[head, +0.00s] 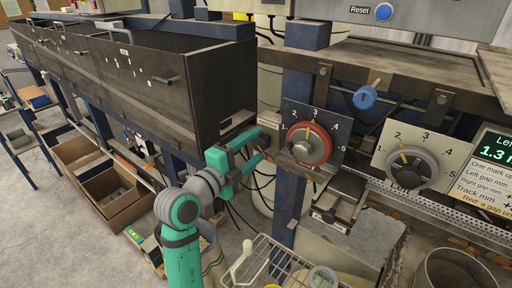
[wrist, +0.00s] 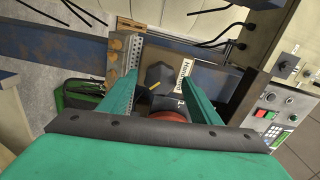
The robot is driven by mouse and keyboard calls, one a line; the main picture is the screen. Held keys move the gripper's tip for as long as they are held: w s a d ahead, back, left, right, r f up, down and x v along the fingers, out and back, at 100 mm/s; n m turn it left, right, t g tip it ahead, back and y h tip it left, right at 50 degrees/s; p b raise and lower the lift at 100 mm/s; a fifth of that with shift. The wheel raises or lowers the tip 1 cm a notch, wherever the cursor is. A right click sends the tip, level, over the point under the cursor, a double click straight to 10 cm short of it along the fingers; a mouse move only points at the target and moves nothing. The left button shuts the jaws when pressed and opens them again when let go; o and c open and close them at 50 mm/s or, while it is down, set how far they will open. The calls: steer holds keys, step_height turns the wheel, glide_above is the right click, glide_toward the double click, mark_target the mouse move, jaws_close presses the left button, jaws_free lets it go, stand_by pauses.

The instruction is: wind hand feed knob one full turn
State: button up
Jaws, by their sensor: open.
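The hand feed knob (wrist: 160,73) is a dark faceted knob with a yellow mark, beside a white label that seems to read "Hand feed". It shows in the wrist view between and beyond the fingers of my gripper (wrist: 164,88). The fingers are apart, one to each side of it in the picture, with nothing held. I cannot tell whether either finger touches it. In the head view my gripper (head: 258,150) reaches in left of the red-ringed dial, and the knob is not clearly visible there.
The red-ringed dial (head: 310,146) stands just right of my gripper; its red part (wrist: 168,116) shows low between the fingers. A second grey dial (head: 415,168) and a screen (head: 494,168) are further right. A dark trough (head: 120,80) is at left, a wire basket (head: 280,265) below.

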steer(key=v, duration=1)
